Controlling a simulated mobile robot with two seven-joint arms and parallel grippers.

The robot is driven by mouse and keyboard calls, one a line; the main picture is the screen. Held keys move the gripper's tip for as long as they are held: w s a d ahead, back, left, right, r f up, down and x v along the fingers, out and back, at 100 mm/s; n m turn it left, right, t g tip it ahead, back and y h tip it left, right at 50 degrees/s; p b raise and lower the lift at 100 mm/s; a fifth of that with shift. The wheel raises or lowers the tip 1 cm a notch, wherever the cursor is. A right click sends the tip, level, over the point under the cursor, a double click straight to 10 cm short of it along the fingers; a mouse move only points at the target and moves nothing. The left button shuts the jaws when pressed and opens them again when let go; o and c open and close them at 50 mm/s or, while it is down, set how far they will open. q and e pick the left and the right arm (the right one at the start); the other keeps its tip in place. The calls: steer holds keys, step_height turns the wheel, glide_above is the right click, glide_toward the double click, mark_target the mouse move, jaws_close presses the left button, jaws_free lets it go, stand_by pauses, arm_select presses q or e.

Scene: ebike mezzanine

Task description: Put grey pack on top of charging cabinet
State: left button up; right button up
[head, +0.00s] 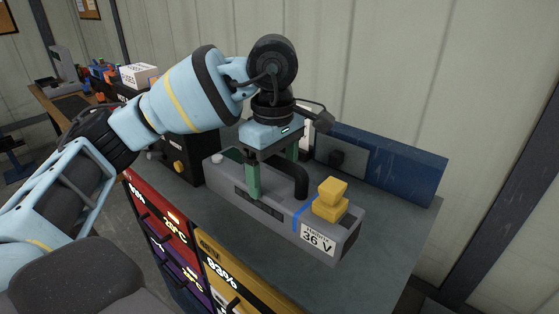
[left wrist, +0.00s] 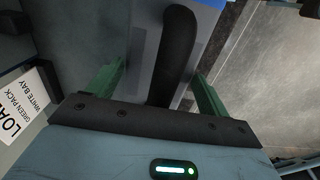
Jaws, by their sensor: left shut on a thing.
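The grey pack (head: 258,207) is a long box with a black arched handle, a blue strap, a "36 V" label and a yellow connector block at its right end. It is over the grey top of the charging cabinet (head: 388,248); I cannot tell whether it rests on it or hangs just above. My left gripper (head: 273,178) is above the pack, its green fingers on either side of the handle, shut on it. In the left wrist view the black handle (left wrist: 174,55) stands between the fingers (left wrist: 158,92). My right gripper is not in view.
A blue box with a grey panel (head: 395,165) stands along the back of the cabinet top. A black box (head: 185,157) stands left of the pack. Coloured drawers (head: 165,215) form the cabinet front. Bare top shows at right. A bench with clutter (head: 60,110) is far left.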

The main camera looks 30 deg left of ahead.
mark_target(274, 183)
arm_select(q)
steer(key=shift+f, duration=0.45)
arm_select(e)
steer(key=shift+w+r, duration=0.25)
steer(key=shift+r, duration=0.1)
arm_select(q)
steer(key=shift+f, duration=0.1)
steer(key=shift+f, duration=0.55)
step_height(274, 183, down, 2)
steer(key=shift+f, duration=0.15)
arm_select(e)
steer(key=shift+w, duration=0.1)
arm_select(q)
steer(key=shift+f, duration=0.2)
steer(key=o, duration=2)
steer(key=shift+s+f, duration=0.1)
steer(key=shift+f, duration=0.1)
